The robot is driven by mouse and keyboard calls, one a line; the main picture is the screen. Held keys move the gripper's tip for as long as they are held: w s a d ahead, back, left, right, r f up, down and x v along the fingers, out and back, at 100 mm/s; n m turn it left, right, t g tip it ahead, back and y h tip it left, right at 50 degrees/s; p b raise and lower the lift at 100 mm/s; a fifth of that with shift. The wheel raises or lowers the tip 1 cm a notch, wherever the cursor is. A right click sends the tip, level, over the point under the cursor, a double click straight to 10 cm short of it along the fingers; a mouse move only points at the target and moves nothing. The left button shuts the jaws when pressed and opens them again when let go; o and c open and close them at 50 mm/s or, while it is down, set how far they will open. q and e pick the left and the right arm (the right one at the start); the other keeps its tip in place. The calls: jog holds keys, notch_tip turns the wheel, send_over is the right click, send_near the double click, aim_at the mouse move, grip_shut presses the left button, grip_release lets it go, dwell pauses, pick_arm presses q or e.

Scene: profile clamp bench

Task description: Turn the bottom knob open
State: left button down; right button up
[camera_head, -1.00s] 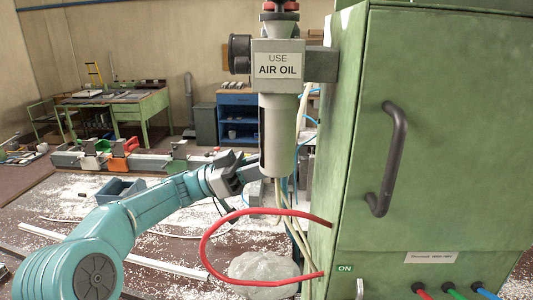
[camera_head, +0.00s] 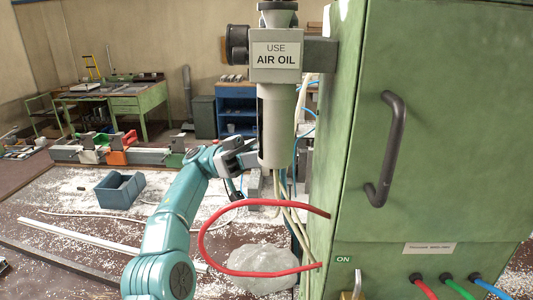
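The grey air oil unit (camera_head: 289,71) is fixed to the left side of the green cabinet, with a long grey cylinder (camera_head: 276,130) hanging below its label. I cannot make out a separate knob at the cylinder's lower end, where tubes come out. A dark round knob (camera_head: 237,46) sits on the unit's left side. My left gripper (camera_head: 250,153) is just left of the cylinder's lower end. I cannot tell whether it touches the cylinder, and its finger gap is unclear. My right gripper is not in view.
The green cabinet (camera_head: 450,120) with a dark handle (camera_head: 388,155) fills the right. A red hose (camera_head: 222,217) loops out low beside pale tubes. Behind are a blue-grey bin (camera_head: 120,191), a long rail and a workbench (camera_head: 140,103). The floor is littered with shavings.

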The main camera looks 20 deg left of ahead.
pick_arm(q)
jog(key=shift+d+f, duration=0.15)
jog(key=shift+f, duration=0.1)
jog(key=c, duration=0.8)
grip_release()
jog(key=shift+c, duration=0.2)
jog(key=shift+d+r, duration=0.15)
jog(key=shift+d, duration=0.05)
jog(key=shift+a, duration=0.2)
jog(key=shift+r, duration=0.15)
